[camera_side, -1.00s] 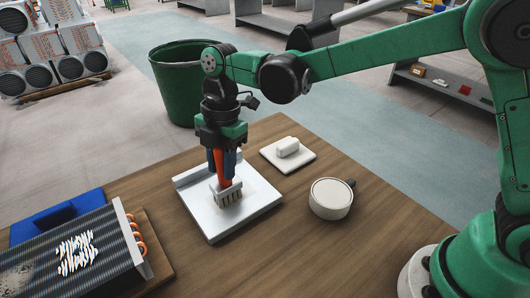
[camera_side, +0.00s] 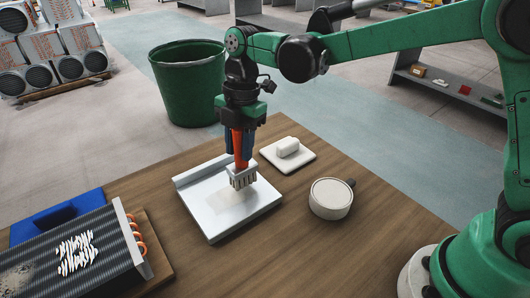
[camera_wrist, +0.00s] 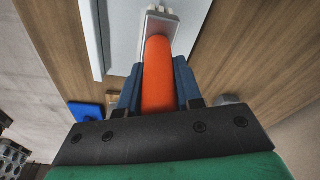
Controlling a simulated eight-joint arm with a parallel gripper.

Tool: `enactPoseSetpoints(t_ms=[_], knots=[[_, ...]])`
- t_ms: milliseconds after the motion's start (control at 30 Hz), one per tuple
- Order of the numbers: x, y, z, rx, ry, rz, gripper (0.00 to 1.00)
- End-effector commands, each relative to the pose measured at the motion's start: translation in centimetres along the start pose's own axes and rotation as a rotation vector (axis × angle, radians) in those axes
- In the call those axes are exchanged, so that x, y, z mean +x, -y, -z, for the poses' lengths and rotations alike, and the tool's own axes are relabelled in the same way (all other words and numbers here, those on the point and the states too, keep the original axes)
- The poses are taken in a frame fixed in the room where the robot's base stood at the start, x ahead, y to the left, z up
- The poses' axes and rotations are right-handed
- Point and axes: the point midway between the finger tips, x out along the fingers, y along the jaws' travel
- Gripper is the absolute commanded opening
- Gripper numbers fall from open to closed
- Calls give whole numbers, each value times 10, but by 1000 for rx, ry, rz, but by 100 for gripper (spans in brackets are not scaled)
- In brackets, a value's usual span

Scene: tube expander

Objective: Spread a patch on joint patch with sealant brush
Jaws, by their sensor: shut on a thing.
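My gripper (camera_side: 239,143) is shut on the orange handle of the sealant brush (camera_side: 242,176), which hangs bristles down. In the wrist view the orange handle (camera_wrist: 158,75) sits between the blue fingers of my gripper (camera_wrist: 157,78). The brush head is over the upper right part of the white metal panel (camera_side: 212,220); whether the bristles touch it I cannot tell for sure. A pale beige smear, the joint patch (camera_side: 233,208), shows on the panel just below and left of the bristles.
A round white pot (camera_side: 331,199) stands right of the panel. A white block on a square plate (camera_side: 288,152) lies behind. A finned coil unit (camera_side: 80,255) and a blue object (camera_side: 55,216) are at left. A green bin (camera_side: 188,85) stands beyond the table.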

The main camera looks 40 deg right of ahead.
Motion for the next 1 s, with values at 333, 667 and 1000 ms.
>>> enactPoseSetpoints(t_ms=[333, 667, 1000], knots=[[12, 0, -2, 0, 0, 0, 0], [13, 0, -2, 0, 0, 0, 0], [16, -1, 1, -2, 0, 0, 0]])
